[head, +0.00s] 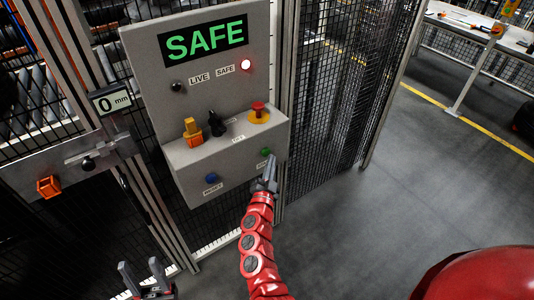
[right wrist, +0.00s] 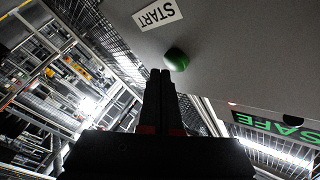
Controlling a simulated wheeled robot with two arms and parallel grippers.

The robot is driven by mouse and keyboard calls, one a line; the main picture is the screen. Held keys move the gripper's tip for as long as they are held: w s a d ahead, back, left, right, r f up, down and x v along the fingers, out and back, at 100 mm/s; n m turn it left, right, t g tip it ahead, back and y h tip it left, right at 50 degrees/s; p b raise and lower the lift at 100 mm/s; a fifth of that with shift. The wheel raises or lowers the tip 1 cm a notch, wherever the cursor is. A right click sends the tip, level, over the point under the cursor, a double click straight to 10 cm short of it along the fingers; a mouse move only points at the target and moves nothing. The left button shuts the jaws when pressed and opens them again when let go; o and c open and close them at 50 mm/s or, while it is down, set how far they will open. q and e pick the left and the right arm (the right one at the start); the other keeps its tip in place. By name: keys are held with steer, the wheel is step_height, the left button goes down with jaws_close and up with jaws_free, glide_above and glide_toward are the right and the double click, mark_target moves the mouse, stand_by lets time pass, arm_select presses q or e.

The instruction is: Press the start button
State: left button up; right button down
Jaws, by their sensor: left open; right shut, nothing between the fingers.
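The green start button (head: 265,151) is on the lower front face of the grey control box (head: 217,55). In the right wrist view the green button (right wrist: 177,59) sits beside a START label (right wrist: 157,14), which appears upside down. My right gripper (head: 270,163) is shut and empty, its fingertips just below the button in the head view. In the right wrist view its tips (right wrist: 160,72) are very close to the button; I cannot tell if they touch. My left gripper (head: 142,268) is open and empty at the lower left, away from the box.
The box also has a blue reset button (head: 211,178), a red emergency stop (head: 258,109), a black switch (head: 216,124) and an orange-yellow key or lock piece (head: 192,132). The screen (head: 204,40) reads SAFE. Mesh fencing (head: 330,90) stands beside it. Open floor (head: 400,190) lies right.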

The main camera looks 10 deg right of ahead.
steer(key=shift+w+a, duration=0.1)
steer(key=shift+w, duration=0.15)
steer(key=shift+w+a, duration=0.15)
steer(key=shift+w, duration=0.25)
stand_by(0.7)
steer(key=shift+s, duration=0.1)
steer(key=shift+s+d, duration=0.3)
steer(key=shift+s, duration=0.45)
steer(key=s, duration=0.1)
steer(key=s+d, duration=0.1)
steer(key=s, duration=0.2)
steer(key=shift+s+d+p, duration=0.35)
steer(key=shift+p, duration=0.05)
stand_by(0.7)
